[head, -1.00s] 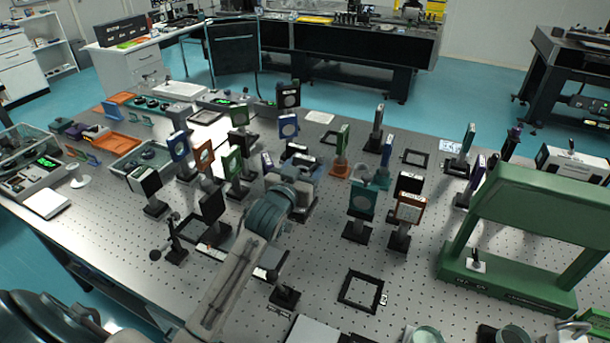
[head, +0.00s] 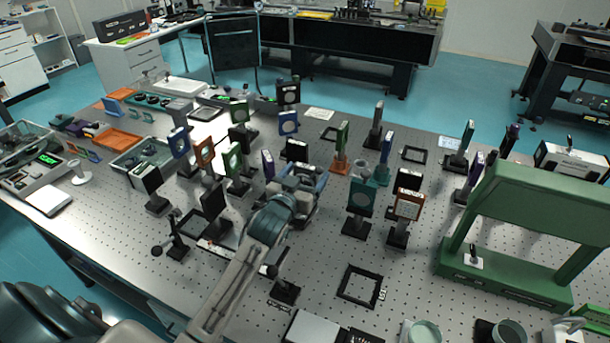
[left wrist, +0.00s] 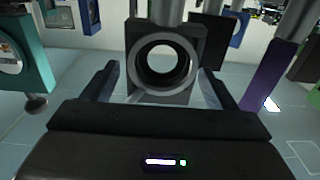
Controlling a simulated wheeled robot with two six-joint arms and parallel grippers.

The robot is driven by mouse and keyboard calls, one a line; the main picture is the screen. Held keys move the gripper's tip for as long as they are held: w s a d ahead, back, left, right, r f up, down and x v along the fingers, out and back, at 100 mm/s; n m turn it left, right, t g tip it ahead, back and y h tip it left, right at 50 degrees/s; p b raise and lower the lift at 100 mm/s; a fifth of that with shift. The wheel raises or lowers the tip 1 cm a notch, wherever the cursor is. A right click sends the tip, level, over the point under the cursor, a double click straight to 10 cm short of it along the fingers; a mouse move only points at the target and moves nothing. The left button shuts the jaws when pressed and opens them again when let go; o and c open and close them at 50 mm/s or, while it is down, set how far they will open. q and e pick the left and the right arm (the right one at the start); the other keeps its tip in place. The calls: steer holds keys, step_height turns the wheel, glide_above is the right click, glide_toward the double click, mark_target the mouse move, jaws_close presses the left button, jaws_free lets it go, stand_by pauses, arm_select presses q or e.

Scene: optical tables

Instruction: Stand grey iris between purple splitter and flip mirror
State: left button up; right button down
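The grey iris (left wrist: 160,62), a square grey plate with a round opening, is in the middle of the left wrist view. My left gripper (left wrist: 160,78) is open, with one finger on each side of it and visible gaps; it does not appear gripped. In the head view my left gripper (head: 300,182) is low among the optics and hides most of the iris. The purple splitter (head: 268,164) stands just left of the gripper; a purple plate also shows at right in the left wrist view (left wrist: 268,88). I cannot tell which mount is the flip mirror. My right gripper is not in view.
A teal mount (head: 361,197) and an orange-framed mount (head: 408,205) stand to the right. A black plate (head: 297,149) stands just beyond the gripper. A large green frame (head: 540,200) blocks the right side. The table around the flat black frame (head: 360,287) is fairly open.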

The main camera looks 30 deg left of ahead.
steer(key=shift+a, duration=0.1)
arm_select(q)
steer(key=shift+s, duration=0.2)
steer(key=s+b, duration=0.2)
steer(key=s, duration=0.5)
steer(key=shift+d, duration=0.25)
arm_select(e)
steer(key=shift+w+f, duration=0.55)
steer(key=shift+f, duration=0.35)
arm_select(q)
steer(key=shift+r, duration=0.1)
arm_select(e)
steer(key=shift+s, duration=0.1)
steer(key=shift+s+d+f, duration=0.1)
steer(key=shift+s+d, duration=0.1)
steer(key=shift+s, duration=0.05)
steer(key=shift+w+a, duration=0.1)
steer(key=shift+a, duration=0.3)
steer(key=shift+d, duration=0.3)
